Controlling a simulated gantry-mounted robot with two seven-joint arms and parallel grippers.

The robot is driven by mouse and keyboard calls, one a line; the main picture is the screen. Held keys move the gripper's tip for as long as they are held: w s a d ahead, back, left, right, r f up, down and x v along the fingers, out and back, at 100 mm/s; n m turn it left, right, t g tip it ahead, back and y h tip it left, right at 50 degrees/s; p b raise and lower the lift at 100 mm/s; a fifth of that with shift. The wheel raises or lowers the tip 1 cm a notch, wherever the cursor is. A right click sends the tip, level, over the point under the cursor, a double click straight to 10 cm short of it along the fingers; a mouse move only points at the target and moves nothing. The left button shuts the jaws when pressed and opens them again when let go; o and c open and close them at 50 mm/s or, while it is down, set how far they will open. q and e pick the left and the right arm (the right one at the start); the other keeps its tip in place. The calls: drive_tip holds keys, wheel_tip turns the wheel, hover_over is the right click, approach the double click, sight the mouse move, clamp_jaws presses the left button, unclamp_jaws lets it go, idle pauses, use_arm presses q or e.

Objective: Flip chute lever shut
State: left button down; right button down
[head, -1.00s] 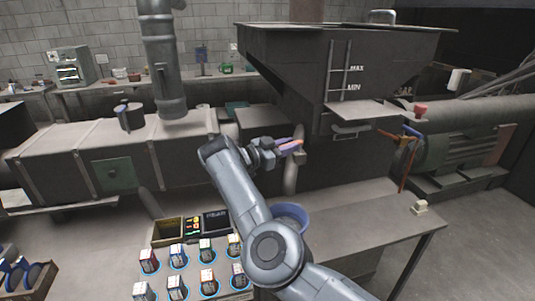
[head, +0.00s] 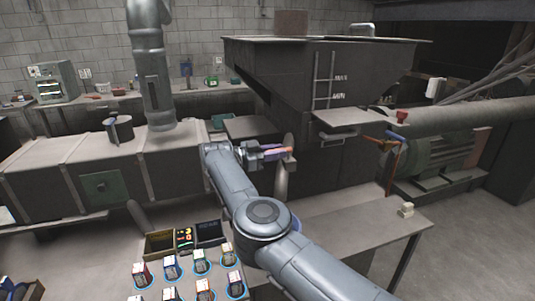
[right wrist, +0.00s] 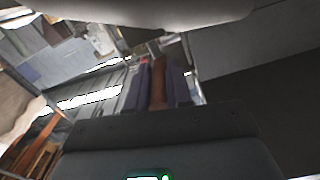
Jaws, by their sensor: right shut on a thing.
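My right gripper (head: 280,152) is below the left side of the large dark hopper (head: 285,65), at the end of my arm. Its purple fingers are shut on an orange-brown handle (head: 272,147). In the right wrist view the handle (right wrist: 158,82) lies between the two dark purple fingers. I take it for the chute lever; its far end and pivot are hidden by the fingers and hand. A grey upright post (head: 289,140) stands just right of the fingertips; I cannot tell if they touch. My left gripper is not in view.
A grey bench (head: 350,225) with a small pale block (head: 405,210) is at the right. A grey duct (head: 60,165) runs along the left. Containers stand on a panel (head: 185,285) below.

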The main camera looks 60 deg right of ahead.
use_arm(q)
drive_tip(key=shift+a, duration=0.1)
use_arm(e)
drive_tip(key=shift+s+d+r, duration=0.1)
drive_tip(key=shift+s, duration=0.05)
drive_tip(key=c, duration=1.3)
unclamp_jaws()
drive_tip(key=shift+o, duration=1.3)
drive_tip(key=shift+s+d, duration=0.1)
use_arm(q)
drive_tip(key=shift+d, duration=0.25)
use_arm(e)
drive_tip(key=shift+w, duration=0.2)
